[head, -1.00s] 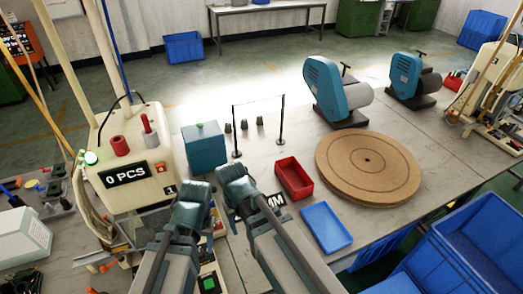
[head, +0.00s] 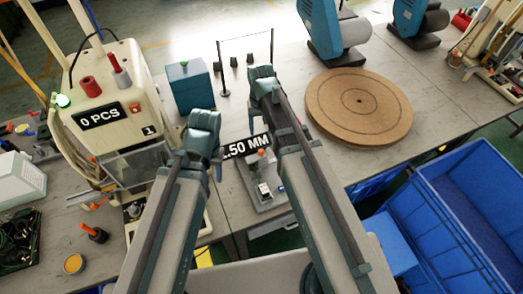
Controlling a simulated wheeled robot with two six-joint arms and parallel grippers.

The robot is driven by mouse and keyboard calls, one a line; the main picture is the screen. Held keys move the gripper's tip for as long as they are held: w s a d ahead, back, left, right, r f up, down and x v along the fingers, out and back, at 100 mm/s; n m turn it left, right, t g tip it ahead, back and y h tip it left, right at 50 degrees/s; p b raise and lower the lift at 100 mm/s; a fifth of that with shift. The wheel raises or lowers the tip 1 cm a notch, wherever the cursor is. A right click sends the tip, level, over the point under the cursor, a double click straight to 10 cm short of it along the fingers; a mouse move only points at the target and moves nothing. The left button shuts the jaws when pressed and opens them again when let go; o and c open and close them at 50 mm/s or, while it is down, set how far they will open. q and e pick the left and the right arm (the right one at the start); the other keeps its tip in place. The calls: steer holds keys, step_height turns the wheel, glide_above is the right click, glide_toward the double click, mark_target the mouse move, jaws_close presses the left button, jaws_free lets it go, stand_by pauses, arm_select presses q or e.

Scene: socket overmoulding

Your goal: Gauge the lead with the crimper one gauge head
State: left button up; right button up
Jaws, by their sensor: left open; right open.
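Crimper one (head: 115,85), a cream machine with a "0 PCS" display and a "1" label, stands at the left. A small gauge device (head: 262,190) sits on the bench between my arms, with a black readout (head: 247,146) ending in ".50 MM" above it. My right arm partly covers it. My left gripper (head: 203,130) is open in front of the teal box, right of crimper one. My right gripper (head: 262,80) is open, farther forward, above the bench near the black stand. I see nothing held in either gripper. I cannot make out the lead.
A teal box (head: 190,88) and a black wire stand (head: 222,75) are behind my grippers. A round brown board (head: 358,105) lies to the right. Large blue crates (head: 460,215) stand at the right front. A dark tray with wiring (head: 15,235) is at lower left.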

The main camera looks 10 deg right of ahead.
mark_target(261, 151)
step_height(261, 151, down, 12)
steer(key=b, duration=1.1)
steer(key=shift+f, duration=0.1)
steer(key=shift+c, duration=0.3)
jaws_close()
stand_by(0.5)
